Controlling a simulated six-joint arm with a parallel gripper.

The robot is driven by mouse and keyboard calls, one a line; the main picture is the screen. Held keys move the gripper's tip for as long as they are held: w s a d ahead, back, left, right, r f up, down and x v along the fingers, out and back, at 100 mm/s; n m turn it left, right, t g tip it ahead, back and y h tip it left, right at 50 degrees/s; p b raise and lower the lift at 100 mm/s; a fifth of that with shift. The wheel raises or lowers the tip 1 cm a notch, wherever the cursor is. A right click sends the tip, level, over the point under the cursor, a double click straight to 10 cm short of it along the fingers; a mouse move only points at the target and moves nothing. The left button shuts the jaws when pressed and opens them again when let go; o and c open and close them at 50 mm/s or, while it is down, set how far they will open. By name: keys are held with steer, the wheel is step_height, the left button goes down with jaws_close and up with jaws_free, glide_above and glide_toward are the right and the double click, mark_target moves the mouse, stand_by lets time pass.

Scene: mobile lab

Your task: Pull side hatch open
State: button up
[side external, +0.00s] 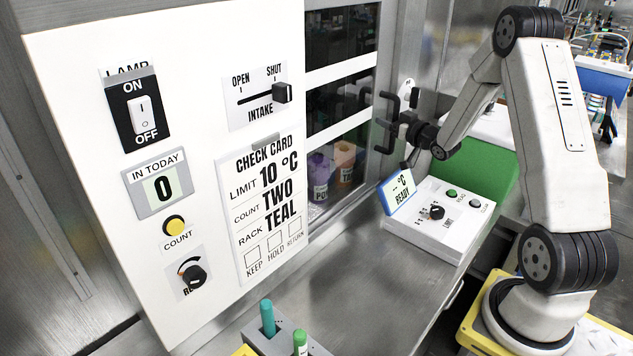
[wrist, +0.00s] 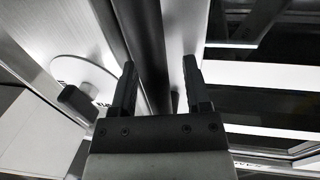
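The side hatch (side external: 338,66) is a dark glazed panel with white bands in a metal frame, behind my gripper in the side view. Its dark glass and white bands also show at the right in the wrist view (wrist: 262,131). My gripper (side external: 382,109) is near the right edge of the glass, its black fingers pointing towards it. In the wrist view the two fingers (wrist: 159,64) stand apart, with a long dark bar (wrist: 146,45) running behind the gap. I cannot tell whether they touch it. A small black piece (side external: 365,97) by the glass may be the hatch handle.
A white control panel (side external: 205,190) with switches stands at the left. Below my gripper are a blue-framed display (side external: 398,192) and a white control box (side external: 440,220). A round plate with a black knob (wrist: 75,104) is left of the fingers.

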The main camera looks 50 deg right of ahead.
jaws_close()
stand_by(1.3)
